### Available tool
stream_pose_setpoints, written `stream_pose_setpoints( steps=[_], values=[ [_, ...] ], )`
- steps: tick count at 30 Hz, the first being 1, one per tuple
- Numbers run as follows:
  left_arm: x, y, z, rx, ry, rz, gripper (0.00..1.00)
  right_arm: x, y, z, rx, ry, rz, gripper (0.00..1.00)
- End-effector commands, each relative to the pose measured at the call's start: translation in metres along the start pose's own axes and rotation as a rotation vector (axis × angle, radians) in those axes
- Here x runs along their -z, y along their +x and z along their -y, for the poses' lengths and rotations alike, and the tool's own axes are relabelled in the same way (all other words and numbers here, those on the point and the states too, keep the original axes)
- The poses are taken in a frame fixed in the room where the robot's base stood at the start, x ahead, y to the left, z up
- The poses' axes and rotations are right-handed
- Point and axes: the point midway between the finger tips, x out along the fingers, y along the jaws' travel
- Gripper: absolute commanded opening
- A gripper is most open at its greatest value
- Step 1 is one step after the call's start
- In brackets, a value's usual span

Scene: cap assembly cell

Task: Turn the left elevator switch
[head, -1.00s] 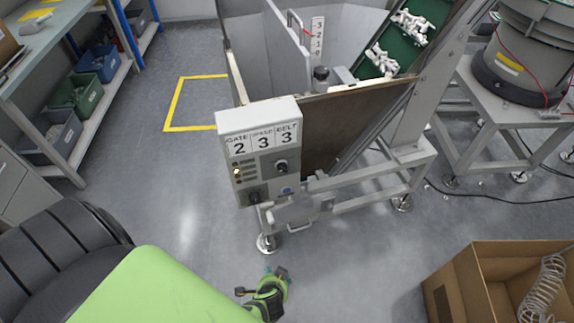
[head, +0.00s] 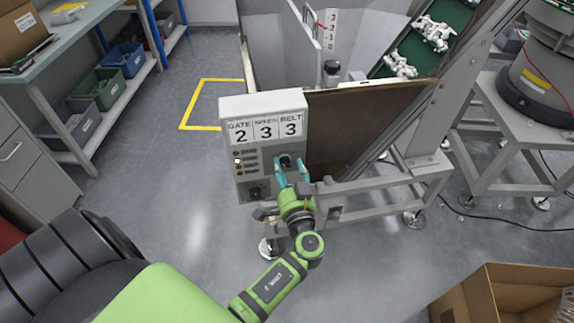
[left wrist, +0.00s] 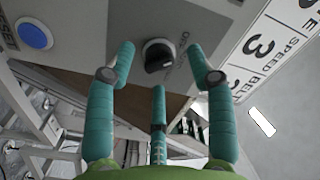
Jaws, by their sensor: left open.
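The grey control box (head: 225,110) stands at the front of the elevator frame, with labels reading GATE 2, SPEED 3 and BELT 3. A black rotary switch (head: 286,161) sits on its right side; it also shows in the left wrist view (left wrist: 158,55). My left gripper (head: 291,167) is in front of that switch with its teal fingers open. In the left wrist view two fingers (left wrist: 160,60) flank the switch with visible gaps, and the third is below it. A second dark control (head: 255,190) is at the box's lower left. My right gripper is not in view.
A blue button (left wrist: 34,35) shows near the switch in the left wrist view. The brown hopper panel (head: 350,120) and steel frame (head: 385,184) are right of the box. An open cardboard box (head: 515,280) stands at lower right. Floor left of the box is clear.

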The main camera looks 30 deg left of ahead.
Motion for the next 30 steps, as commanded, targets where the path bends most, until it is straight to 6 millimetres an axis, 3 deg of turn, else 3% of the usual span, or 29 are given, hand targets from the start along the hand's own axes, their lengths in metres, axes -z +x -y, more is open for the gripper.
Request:
stream_pose_setpoints(
  steps=[11,12,15,16,30],
  values=[
    [-0.0006,0.0096,-0.0006,-0.001,0.001,0.0,0.55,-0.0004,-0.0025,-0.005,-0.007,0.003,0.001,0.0],
    [-0.0006,0.0096,-0.0006,-0.001,0.001,0.0,0.47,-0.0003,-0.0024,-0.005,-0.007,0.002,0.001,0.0],
    [-0.0006,0.0095,-0.0006,-0.001,0.001,0.0,0.07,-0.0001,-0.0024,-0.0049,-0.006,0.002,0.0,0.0],
    [-0.0006,0.0095,-0.0006,-0.001,0.001,0.0,0.0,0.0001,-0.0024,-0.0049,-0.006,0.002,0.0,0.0],
    [-0.0002,0.0094,-0.0011,-0.002,0.05,-0.002,0.0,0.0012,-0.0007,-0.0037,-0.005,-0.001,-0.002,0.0]
  ],
)
